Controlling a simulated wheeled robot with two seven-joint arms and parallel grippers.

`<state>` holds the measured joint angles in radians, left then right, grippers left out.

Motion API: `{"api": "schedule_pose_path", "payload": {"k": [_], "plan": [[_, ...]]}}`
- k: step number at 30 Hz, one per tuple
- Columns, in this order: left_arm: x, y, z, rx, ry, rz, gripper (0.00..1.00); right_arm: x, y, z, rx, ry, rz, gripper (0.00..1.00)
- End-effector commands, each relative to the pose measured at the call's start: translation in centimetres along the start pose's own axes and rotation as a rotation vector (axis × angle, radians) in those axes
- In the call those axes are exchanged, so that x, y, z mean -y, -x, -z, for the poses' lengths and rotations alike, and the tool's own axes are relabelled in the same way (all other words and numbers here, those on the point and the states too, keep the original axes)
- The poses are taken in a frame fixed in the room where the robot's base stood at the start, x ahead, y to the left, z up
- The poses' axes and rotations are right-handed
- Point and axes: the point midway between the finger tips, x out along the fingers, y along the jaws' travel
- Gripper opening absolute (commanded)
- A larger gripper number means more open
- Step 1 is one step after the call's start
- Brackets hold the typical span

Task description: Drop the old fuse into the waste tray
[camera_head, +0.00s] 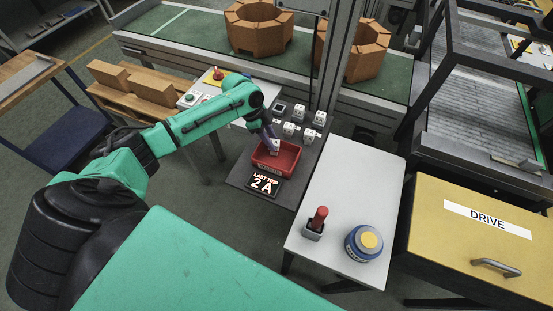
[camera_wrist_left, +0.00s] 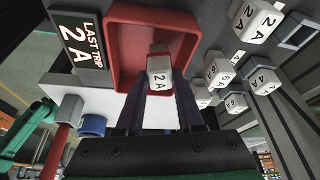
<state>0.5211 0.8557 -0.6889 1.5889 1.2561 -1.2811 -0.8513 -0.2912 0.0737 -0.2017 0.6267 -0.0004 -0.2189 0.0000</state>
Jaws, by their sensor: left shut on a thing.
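My left gripper (camera_head: 270,136) is shut on a white fuse marked 2 A (camera_wrist_left: 160,76). The fuse also shows at the fingertips in the head view (camera_head: 275,147). The gripper holds it over the red waste tray (camera_head: 292,164), which fills the upper middle of the left wrist view (camera_wrist_left: 113,55). The fuse appears above the tray's floor; I cannot tell the exact gap. The tray looks empty otherwise. A display beside it (camera_head: 264,184) reads "LAST TRIP 2 A". My right gripper is not in view.
Several white fuses (camera_head: 307,135) stand on the grey panel behind the tray, close to my wrist. A dark square socket (camera_head: 280,107) there is empty. A white table (camera_head: 350,185) at the right bears a red-handled tool (camera_head: 318,218) and a blue-and-yellow round container (camera_head: 364,243).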

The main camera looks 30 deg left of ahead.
Motion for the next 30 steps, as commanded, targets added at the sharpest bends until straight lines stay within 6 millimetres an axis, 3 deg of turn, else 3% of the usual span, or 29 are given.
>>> {"api": "schedule_pose_path", "payload": {"k": [2, 3, 5, 11, 17, 20, 30], "plan": [[0.0, 0.1, 0.1, 0.000, 0.000, 0.000, 0.00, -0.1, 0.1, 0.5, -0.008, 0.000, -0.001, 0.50], [0.0, 0.1, 0.1, 0.000, 0.000, 0.000, 0.48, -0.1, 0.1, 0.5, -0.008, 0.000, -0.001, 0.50], [0.0, 0.1, 0.1, 0.000, 0.000, 0.000, 0.71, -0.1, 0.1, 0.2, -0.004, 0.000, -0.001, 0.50], [0.0, 0.1, 0.1, 0.000, 0.000, 0.000, 0.71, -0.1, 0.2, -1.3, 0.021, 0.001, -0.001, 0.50], [0.0, 0.8, 0.0, 0.000, 0.000, 0.000, 0.71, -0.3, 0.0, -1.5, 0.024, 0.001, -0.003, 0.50], [0.1, 2.6, -0.1, 0.002, 0.000, 0.003, 0.71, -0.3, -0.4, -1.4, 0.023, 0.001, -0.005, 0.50], [0.1, 12.2, -0.1, 0.002, -0.001, 0.005, 0.71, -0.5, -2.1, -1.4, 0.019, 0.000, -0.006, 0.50]]}}
